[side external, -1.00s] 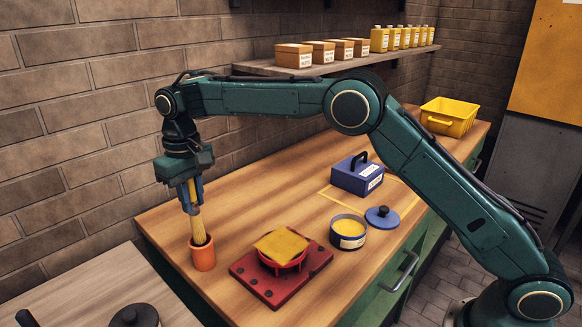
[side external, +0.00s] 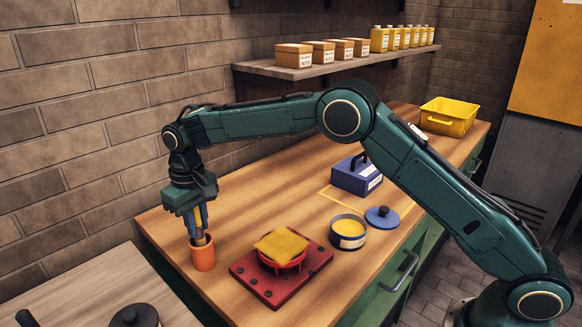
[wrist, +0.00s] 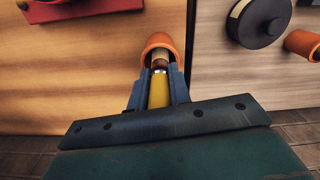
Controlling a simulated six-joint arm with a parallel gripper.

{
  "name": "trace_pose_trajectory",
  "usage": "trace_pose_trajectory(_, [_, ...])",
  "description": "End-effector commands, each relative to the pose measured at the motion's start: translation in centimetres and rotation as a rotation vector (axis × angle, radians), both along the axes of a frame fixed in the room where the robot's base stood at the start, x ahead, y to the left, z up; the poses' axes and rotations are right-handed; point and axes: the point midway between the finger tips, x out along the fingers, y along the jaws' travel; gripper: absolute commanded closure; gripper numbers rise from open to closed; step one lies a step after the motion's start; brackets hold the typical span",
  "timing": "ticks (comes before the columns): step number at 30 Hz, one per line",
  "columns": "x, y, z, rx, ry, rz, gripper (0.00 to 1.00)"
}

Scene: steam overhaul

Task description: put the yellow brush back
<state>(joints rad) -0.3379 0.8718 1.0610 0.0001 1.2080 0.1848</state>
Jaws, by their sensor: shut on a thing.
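The yellow brush (wrist: 159,92) is between the fingers of my gripper (side external: 201,236), which is shut on its handle. The brush also shows in the side view (side external: 198,216), mostly hidden by the fingers. An orange cup (side external: 203,256) stands near the left end of the wooden bench. My gripper is just above the cup, with the fingertips close to its rim. In the wrist view the brush's far end is at the mouth of the orange cup (wrist: 161,42). How deep the brush sits is hidden.
A red plate (side external: 281,276) with a yellow cloth (side external: 283,246) on it lies right of the cup. A blue open tin (side external: 348,232), its lid (side external: 382,217) and a blue box (side external: 357,176) stand farther right. A yellow bin (side external: 448,116) is at the back.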

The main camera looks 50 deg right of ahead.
Motion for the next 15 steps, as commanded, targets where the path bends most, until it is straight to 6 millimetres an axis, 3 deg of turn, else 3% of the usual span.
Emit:
trace_pose_trajectory(9, [0.01,0.00,-0.26,0.000,0.000,0.000,1.00])
trace_pose_trajectory(10, [0.01,0.00,-0.30,0.000,0.000,0.000,0.79])
trace_pose_trajectory(13, [0.01,0.00,-0.28,0.000,0.000,0.000,0.59])
trace_pose_trajectory(15, [0.01,0.00,-0.27,0.000,0.000,0.000,0.59])
